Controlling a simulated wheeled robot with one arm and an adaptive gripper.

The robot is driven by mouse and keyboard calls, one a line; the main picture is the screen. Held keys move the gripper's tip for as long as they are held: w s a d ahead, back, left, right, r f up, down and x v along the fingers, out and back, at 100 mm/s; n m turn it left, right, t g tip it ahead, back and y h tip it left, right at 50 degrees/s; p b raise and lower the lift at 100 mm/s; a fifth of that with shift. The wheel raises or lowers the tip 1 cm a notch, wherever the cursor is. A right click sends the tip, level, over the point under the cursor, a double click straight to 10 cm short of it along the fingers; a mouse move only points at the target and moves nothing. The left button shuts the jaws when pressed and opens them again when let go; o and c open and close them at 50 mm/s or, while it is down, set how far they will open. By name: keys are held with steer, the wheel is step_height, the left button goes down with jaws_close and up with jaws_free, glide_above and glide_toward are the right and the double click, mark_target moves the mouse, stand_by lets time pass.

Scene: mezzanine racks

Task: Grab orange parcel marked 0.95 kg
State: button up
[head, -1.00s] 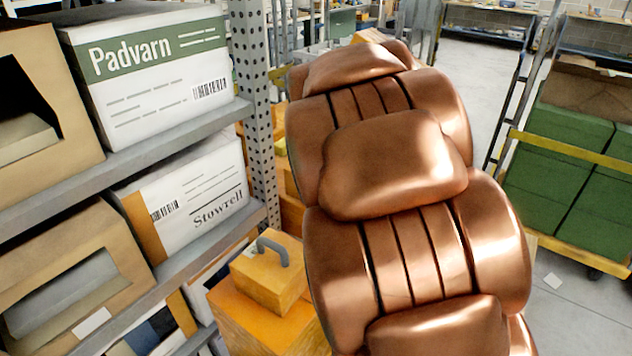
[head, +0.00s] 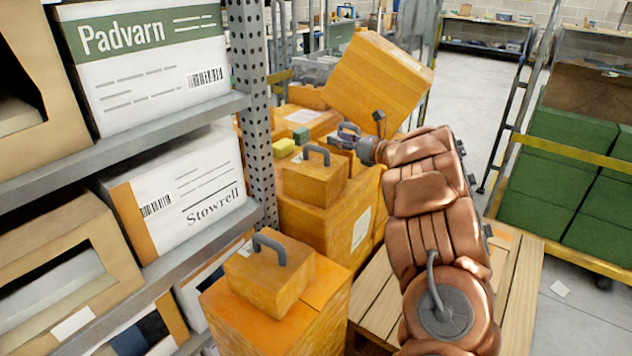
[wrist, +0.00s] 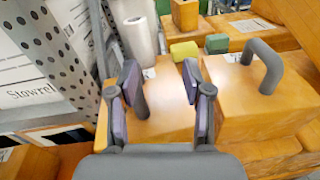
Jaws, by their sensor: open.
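Several orange parcels with grey handles are in view, and I cannot read a 0.95 kg mark on any of them. One small orange parcel (head: 316,186) stands on a larger orange box in the head view. Another small handled parcel (head: 256,279) stands nearer, on a box by the rack. My gripper (head: 345,140) is beside and above the first group, partly hidden by my arm. In the wrist view my gripper (wrist: 160,82) is open, its fingers over an orange parcel (wrist: 165,110) with a grey handle by the left finger. A second handled parcel (wrist: 258,95) is just right of it.
A perforated rack post (head: 249,100) and shelves with white cartons (head: 150,75) stand at left. A large tilted orange box (head: 380,85) rises behind my gripper. A wooden pallet (head: 520,265) lies at right, near a cart of green boxes (head: 570,150). Floor beyond is clear.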

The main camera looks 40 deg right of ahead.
mark_target(325, 151)
steer(key=shift+w+a+f+n+y+p, duration=0.3)
steer(key=shift+w+a+f+n+y, duration=0.35)
steer(key=shift+a, duration=0.25)
steer(key=shift+w+a+f+n+y+p, duration=0.4)
steer(key=shift+w+a+n, duration=0.1)
steer(key=shift+w+a, duration=0.4)
steer(key=shift+w+a+f+n+y+p, duration=0.25)
steer(key=shift+w+a+f+n+y, duration=0.3)
steer(key=shift+a, duration=0.4)
jaws_close()
